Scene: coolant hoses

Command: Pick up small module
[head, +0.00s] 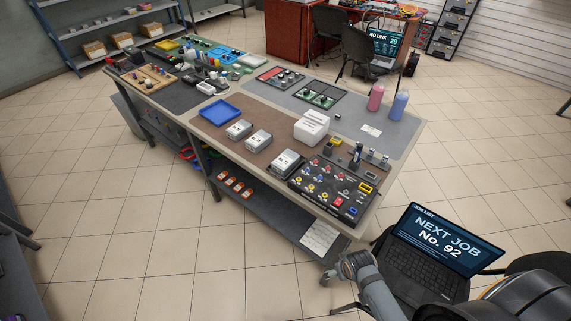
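Two small silver-grey modules lie on the brown mat of the long workbench, one on the left (239,129) and one on the right (259,140). A larger silver-grey module (286,163) lies nearer the black panel. I cannot tell which one the task calls small. My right arm comes in at the bottom right, and its end (336,275) is in front of the bench, well apart from the modules. Its fingers are too small and unclear to read. My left gripper is not in view.
A blue tray (221,111), a white box (312,126) and a black panel with colored connectors (336,189) are on the bench. A laptop (432,250) stands at the lower right beside my arm. Tiled floor left of the bench is clear.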

